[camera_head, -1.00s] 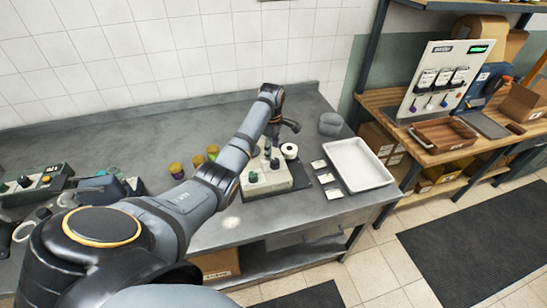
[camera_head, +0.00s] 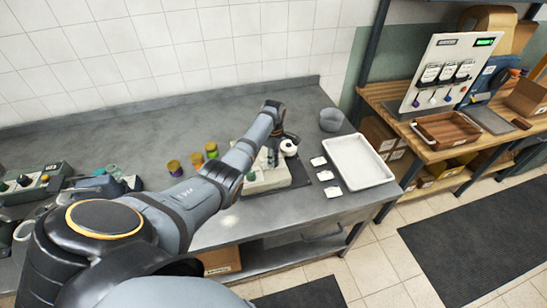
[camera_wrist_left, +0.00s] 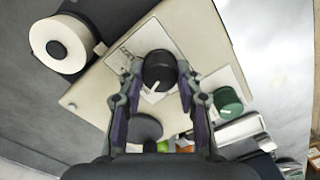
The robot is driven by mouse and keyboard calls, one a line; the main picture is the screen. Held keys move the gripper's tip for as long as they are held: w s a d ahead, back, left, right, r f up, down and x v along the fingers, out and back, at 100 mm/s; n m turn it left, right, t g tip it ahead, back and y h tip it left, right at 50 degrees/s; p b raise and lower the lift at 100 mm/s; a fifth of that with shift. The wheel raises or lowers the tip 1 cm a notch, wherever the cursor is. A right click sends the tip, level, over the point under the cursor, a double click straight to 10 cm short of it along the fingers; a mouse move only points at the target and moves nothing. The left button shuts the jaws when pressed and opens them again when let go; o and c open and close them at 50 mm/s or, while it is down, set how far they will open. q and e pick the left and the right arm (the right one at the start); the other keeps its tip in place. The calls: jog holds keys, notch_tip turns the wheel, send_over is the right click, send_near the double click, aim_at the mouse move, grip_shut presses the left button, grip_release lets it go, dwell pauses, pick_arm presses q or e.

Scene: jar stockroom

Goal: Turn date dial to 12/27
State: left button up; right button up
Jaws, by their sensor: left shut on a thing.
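The date-labelling machine (camera_head: 262,184) is a cream box on the steel counter, partly hidden behind my left arm in the head view. In the left wrist view its cream top (camera_wrist_left: 95,98) carries a black dial (camera_wrist_left: 158,72) with a white pointer line, a green knob (camera_wrist_left: 228,98) and another dark round knob (camera_wrist_left: 146,128). My left gripper (camera_wrist_left: 158,80) has its fingers on both sides of the black dial and is shut on it. The dial's date markings are too small to read. A white label roll (camera_head: 289,147) sits at the machine's back. My right gripper is not in view.
Several coloured jars (camera_head: 196,160) stand left of the machine. White label cards (camera_head: 325,175) and a white tray (camera_head: 358,162) lie to its right, with a grey tub (camera_head: 331,119) behind. A wooden bench (camera_head: 440,150) stands farther right.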

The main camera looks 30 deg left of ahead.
pick_arm(q)
jog(key=shift+c, duration=1.1)
jog(key=shift+r+m+p, duration=0.15)
jog(key=shift+m+p, duration=0.2)
jog(key=shift+m, duration=0.25)
jog(key=m+p, duration=0.1)
jog(key=m, duration=0.2)
jog(key=m+p, duration=0.1)
jog(key=m, duration=0.4)
jog(key=shift+m, duration=0.3)
jog(key=m+p, duration=0.1)
jog(key=m, duration=0.5)
jog(key=shift+w, duration=0.15)
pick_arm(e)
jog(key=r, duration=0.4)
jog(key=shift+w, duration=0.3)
pick_arm(q)
jog(key=o, duration=1.2)
jog(key=shift+c, duration=0.2)
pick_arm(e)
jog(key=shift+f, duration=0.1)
